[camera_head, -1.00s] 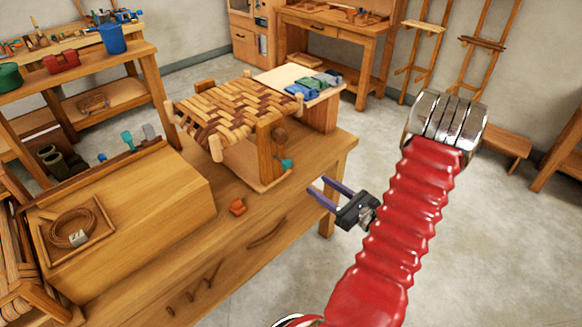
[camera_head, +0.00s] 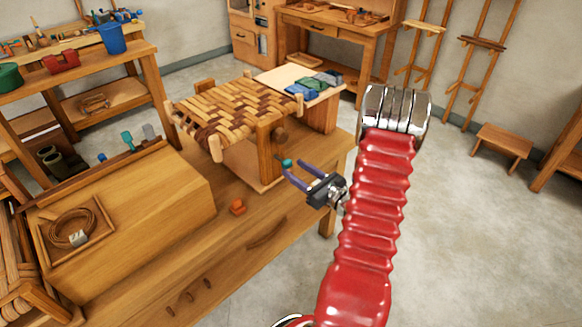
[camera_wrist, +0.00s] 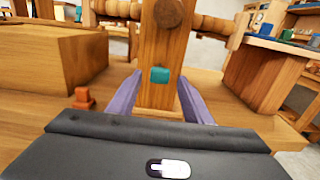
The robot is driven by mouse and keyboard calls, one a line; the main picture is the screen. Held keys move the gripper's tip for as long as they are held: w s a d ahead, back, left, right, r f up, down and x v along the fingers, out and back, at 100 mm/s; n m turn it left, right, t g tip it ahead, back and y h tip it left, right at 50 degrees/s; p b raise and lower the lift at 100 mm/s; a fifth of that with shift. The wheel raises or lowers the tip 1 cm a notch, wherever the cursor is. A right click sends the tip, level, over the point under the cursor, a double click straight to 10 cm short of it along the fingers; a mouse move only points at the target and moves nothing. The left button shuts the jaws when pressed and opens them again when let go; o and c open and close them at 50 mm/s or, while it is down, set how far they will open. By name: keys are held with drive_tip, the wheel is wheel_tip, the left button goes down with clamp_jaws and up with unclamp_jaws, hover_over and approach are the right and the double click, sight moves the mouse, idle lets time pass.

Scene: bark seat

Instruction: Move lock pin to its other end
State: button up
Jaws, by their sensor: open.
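The lock pin appears to be the small teal piece (camera_head: 287,162) at the front of the wooden post under the woven seat (camera_head: 238,108). In the wrist view the teal piece (camera_wrist: 160,75) shows end-on against the post (camera_wrist: 157,45), below a round wooden knob (camera_wrist: 169,13). My gripper (camera_head: 289,168) is open, with its purple fingertips close to the teal piece. In the wrist view my gripper's fingers (camera_wrist: 159,80) lie left and right of it in the picture. I see no contact, and the exact gap in depth is unclear. The pin's far end is hidden.
An orange block (camera_head: 237,207) lies on the bench (camera_head: 270,222); it also shows in the wrist view (camera_wrist: 82,97). A large wooden box (camera_head: 150,225) stands left of the seat frame. Blue and green items lie on a board (camera_head: 285,78) behind. Floor is open at right.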

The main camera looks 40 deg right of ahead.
sight(289, 166)
drive_tip(key=shift+w, duration=1.5)
clamp_jaws()
